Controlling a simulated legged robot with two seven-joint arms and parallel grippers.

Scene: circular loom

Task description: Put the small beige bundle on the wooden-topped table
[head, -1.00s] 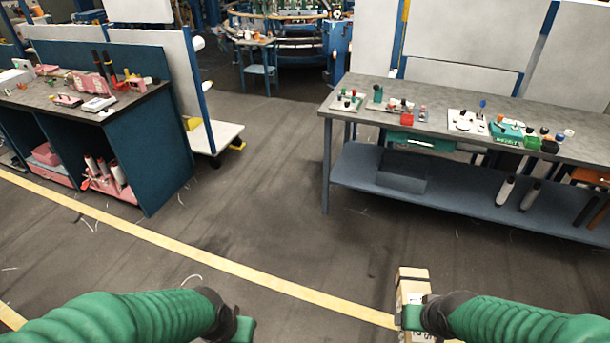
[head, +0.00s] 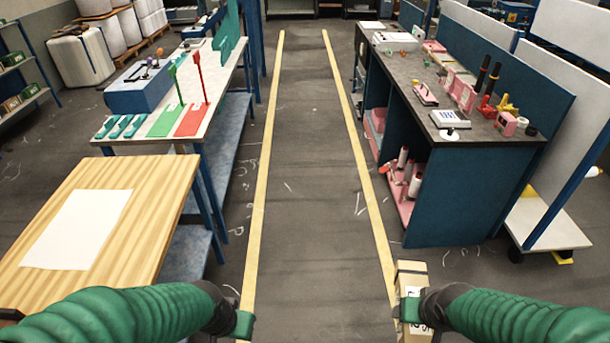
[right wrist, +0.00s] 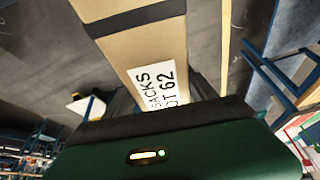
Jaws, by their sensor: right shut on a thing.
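The small beige bundle (head: 412,277) is at the lower right of the head view, held by my right gripper (head: 409,309), which is shut on it. In the right wrist view the bundle (right wrist: 172,50) has a dark band and a white label reading "SACKS" and "OT 62". The wooden-topped table (head: 152,196) stands at the lower left of the head view, with a white sheet lying on it. My left gripper (head: 243,324) is at the bottom, right of this table's near end. Its fingers are too hidden to judge.
A long bench (head: 215,88) with green and red items and a blue box stands beyond the wooden table. A dark-topped workbench (head: 420,115) with pink items stands to the right. Between them runs a clear floor aisle (head: 305,170) with yellow lines.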

